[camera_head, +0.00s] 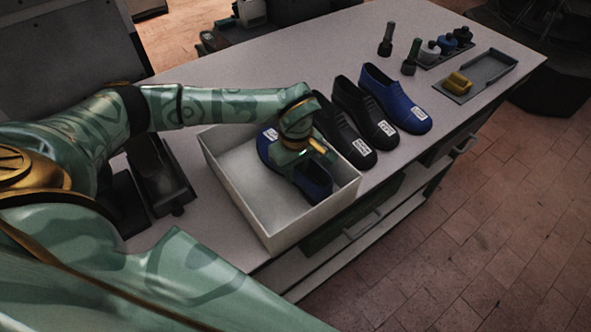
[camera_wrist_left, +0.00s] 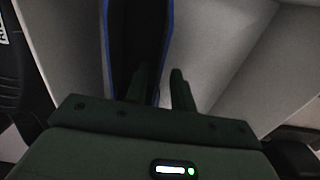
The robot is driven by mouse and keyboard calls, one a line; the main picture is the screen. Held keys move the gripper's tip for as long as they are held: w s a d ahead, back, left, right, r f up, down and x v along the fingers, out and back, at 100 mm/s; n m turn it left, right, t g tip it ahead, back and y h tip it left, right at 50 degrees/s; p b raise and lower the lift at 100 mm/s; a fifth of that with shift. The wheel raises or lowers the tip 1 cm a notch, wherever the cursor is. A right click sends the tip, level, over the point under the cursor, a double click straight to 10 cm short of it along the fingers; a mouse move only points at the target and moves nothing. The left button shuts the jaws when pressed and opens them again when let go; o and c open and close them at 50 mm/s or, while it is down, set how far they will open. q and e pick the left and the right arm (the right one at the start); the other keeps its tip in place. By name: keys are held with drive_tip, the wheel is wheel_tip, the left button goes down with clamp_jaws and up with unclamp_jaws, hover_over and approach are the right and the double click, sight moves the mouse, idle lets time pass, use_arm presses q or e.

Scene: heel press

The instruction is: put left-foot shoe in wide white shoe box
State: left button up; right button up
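A blue shoe (camera_head: 318,192) with a dark inside and a white label lies in the white shoe box (camera_head: 232,205), along the box's right side. My left gripper (camera_head: 309,155) is down over the shoe's middle and hides part of it. In the left wrist view, the shoe's blue-edged opening (camera_wrist_left: 133,35) runs up the picture. The fingers of my left gripper (camera_wrist_left: 160,88) stand apart on either side of one rim of the shoe, with a visible gap. My right gripper is not in view.
Right of the box stand a black pair of shoes (camera_head: 347,130) and another blue shoe (camera_head: 396,98), with labels. Farther back are two dark upright tools, small bottles (camera_head: 430,50) and a grey tray (camera_head: 487,70) with a yellow item. A dark stand (camera_head: 160,172) is left of the box.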

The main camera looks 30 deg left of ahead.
use_arm(q)
wheel_tip(320, 180, up, 11)
drive_tip(key=p, duration=0.8)
drive_tip(key=shift+f, duration=0.2)
